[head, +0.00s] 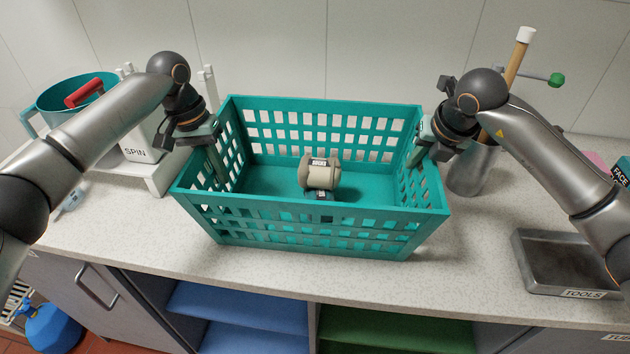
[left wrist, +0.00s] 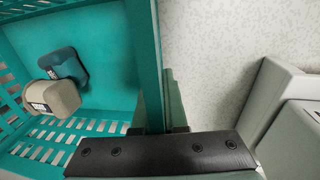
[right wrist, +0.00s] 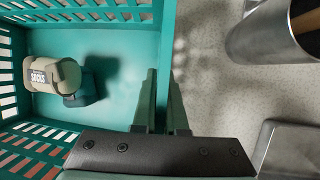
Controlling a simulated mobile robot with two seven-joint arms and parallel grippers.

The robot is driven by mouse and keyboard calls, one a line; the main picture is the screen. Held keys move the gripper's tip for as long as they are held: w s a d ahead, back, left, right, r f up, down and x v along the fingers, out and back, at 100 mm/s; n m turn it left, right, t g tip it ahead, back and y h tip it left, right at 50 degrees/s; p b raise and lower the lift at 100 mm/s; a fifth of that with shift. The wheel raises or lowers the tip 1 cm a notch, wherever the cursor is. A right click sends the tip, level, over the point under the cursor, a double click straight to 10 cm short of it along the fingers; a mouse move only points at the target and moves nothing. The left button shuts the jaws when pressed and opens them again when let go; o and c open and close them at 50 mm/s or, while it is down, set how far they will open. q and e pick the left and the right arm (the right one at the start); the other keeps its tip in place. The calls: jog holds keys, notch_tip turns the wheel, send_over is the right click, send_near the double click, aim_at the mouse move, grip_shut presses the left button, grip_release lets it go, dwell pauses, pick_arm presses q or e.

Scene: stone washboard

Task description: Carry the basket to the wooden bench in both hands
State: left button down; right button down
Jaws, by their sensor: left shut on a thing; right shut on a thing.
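The teal slatted basket (head: 325,228) is upright over the pale speckled counter; I cannot tell whether its base touches the counter. It also shows in the left wrist view (left wrist: 112,60) and right wrist view (right wrist: 115,55). Inside lie a beige roll labelled SOCKS (head: 321,172) and a dark teal item (head: 320,194) beside it. My left gripper (head: 214,146) is shut on the basket's left end wall. My right gripper (head: 422,146) is shut on its right end wall. No wooden bench shows.
A white SPIN unit (head: 140,143) and a teal bucket (head: 62,97) stand left. A metal canister (head: 474,172) with a wooden handle and a TOOLS tray (head: 565,262) stand right. Open shelves, blue (head: 238,305) and green (head: 395,330), lie below the counter's front edge.

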pick_arm(q)
jog(key=shift+w+r, duration=0.1)
jog(key=shift+r, duration=0.1)
pick_arm(e)
jog(key=shift+w+r, duration=0.1)
jog(key=shift+r, duration=0.1)
